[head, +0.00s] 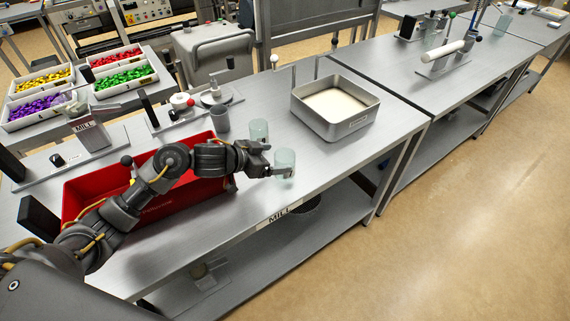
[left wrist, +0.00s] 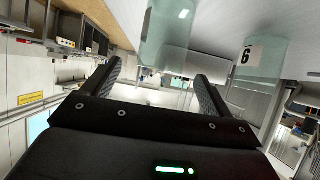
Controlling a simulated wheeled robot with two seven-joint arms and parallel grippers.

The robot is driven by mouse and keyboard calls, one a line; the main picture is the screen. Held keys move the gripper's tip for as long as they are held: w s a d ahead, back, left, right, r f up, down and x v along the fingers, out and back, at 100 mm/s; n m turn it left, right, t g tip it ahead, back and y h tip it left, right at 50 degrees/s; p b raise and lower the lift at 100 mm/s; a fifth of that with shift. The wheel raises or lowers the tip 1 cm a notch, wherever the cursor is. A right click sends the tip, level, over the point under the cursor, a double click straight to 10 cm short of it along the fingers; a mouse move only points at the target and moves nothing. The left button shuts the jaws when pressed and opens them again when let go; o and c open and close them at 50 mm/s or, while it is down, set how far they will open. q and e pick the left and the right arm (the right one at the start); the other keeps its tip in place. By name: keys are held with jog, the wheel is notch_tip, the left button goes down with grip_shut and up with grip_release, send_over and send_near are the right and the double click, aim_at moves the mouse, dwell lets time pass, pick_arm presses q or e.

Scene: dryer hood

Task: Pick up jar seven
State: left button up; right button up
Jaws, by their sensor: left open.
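The nearer jar (head: 285,158) is at my left gripper (head: 279,161), which is open. The farther jar (head: 259,129) stands just beyond the gripper. In the left wrist view one jar (left wrist: 168,38) lies ahead, between the lines of the two open fingers (left wrist: 157,70), with no label visible. The other jar (left wrist: 257,78) is right of the fingers. Its label looks like a 6, but the view seems inverted, so it may be a 9. I cannot read a seven on either jar.
A red bin (head: 100,186) lies under my left arm. A grey cup (head: 220,119) stands behind the jars. A metal pan of pale material (head: 348,128) stands to the right. The bench front right of the jars is clear.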

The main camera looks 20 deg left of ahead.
aim_at(280, 157)
pick_arm(q)
jog(key=shift+p+x, duration=0.5)
jog(key=shift+x, duration=2.1)
jog(key=shift+s+a, duration=0.1)
jog(key=shift+a, duration=0.05)
jog(key=shift+c, duration=0.6)
jog(key=c, duration=0.9)
